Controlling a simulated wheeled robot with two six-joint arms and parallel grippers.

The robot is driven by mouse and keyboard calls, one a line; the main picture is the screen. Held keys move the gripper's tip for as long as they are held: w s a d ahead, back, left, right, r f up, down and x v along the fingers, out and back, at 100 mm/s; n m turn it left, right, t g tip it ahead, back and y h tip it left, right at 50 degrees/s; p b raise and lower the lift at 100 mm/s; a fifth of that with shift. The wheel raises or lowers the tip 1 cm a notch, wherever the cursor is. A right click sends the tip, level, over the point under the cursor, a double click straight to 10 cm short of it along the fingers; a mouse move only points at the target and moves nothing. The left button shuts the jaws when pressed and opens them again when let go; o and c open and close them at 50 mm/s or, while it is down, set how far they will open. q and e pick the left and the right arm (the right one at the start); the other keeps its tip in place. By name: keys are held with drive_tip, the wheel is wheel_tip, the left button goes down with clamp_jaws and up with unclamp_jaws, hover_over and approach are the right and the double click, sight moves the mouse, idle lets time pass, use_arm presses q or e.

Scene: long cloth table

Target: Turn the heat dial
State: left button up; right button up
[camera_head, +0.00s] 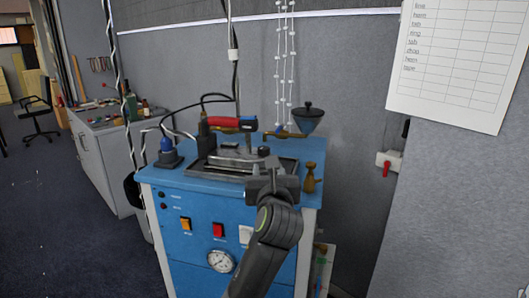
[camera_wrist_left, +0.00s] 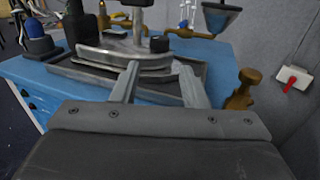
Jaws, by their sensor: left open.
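The steam iron has a red handle (camera_head: 232,123) and a grey metal body (camera_head: 238,160). It rests on a dark plate on top of a blue cabinet. A small black round knob (camera_head: 264,151) sits on the iron's near right part; it could be the heat dial, but no marking is readable. It also shows in the left wrist view (camera_wrist_left: 159,45). My left gripper (camera_head: 264,167) is at the cabinet's front edge. In the left wrist view its two fingers (camera_wrist_left: 160,70) are apart, with nothing between them, and the knob is just beyond them. My right gripper is not in view.
The cabinet front (camera_head: 190,232) has an orange switch (camera_head: 186,224), a red switch (camera_head: 218,230) and a round gauge (camera_head: 221,261). A brass fitting (camera_head: 310,179) stands right of my gripper. A blue-topped bottle (camera_head: 167,153) stands left, a dark funnel (camera_head: 308,118) behind.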

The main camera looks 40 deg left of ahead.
sight(264, 151)
use_arm(q)
drive_tip(key=x, duration=1.1)
drive_tip(key=shift+w+a+p, duration=0.15)
drive_tip(key=shift+w+p, duration=0.05)
drive_tip(key=shift+p, duration=0.1)
drive_tip(key=c, duration=0.7)
